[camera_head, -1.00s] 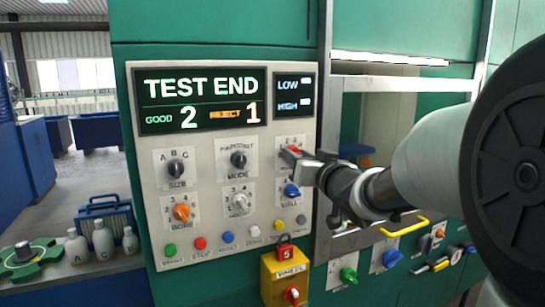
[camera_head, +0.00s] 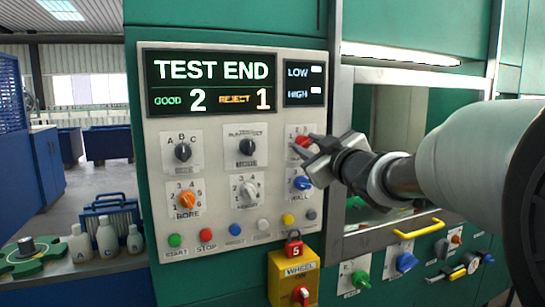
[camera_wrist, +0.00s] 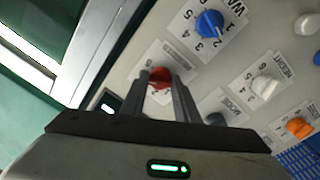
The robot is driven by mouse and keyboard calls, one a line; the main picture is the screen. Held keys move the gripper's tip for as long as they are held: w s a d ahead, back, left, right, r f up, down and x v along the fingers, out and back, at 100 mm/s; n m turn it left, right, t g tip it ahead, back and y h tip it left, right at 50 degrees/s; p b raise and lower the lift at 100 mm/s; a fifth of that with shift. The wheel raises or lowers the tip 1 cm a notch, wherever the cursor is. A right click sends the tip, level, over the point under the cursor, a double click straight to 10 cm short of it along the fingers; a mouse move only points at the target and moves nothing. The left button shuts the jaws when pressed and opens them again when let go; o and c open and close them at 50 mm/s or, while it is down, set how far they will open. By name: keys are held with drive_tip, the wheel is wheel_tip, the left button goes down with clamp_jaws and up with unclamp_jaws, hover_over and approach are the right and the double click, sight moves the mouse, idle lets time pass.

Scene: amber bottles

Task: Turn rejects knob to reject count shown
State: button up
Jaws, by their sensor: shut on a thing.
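The red knob (camera_head: 302,141) is at the upper right of the panel's knob rows; it also shows in the wrist view (camera_wrist: 159,76). Its label is mostly hidden and too small to read. My gripper (camera_head: 304,148) comes in from the right, with its fingers on both sides of this knob, shut on it. In the wrist view the gripper (camera_wrist: 163,80) fingers straddle the red knob. The knob's pointer direction cannot be made out. The display (camera_head: 209,83) reads TEST END, GOOD 2, REJECT 1.
A blue knob (camera_head: 301,183) sits just below my gripper. Black, white and orange knobs are to its left, with a row of buttons (camera_head: 236,229) beneath. A yellow WHEEL box (camera_head: 293,277) with a red lock is lower down. Bottles (camera_head: 107,240) stand at the left.

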drive_tip(key=n+b, duration=0.1)
drive_tip(key=n, duration=0.1)
drive_tip(key=n+b, duration=0.3)
drive_tip(key=n, duration=0.1)
drive_tip(key=shift+f+n+y, duration=0.25)
drive_tip(key=shift+n+y, duration=0.05)
drive_tip(key=shift+n, duration=0.1)
drive_tip(key=n+b, duration=0.2)
drive_tip(key=n, duration=0.2)
drive_tip(key=n+b, duration=0.2)
drive_tip(key=n, duration=0.1)
drive_tip(key=shift+w+d+n+y, duration=0.1)
drive_tip(key=shift+n+y, duration=0.3)
drive_tip(key=n+b, duration=0.2)
drive_tip(key=n, duration=0.2)
drive_tip(key=shift+n+g, duration=0.3)
drive_tip(key=shift+n, duration=0.1)
drive_tip(key=n+b, duration=0.1)
drive_tip(key=n, duration=0.1)
drive_tip(key=n+b, duration=0.1)
drive_tip(key=n, duration=0.2)
drive_tip(key=shift+d+r+g+y, duration=0.1)
drive_tip(key=shift+r+g+y, duration=0.1)
drive_tip(key=shift+g+y, duration=0.1)
drive_tip(key=shift+n, duration=0.4)
drive_tip(key=shift+r, duration=0.1)
drive_tip(key=o, duration=1)
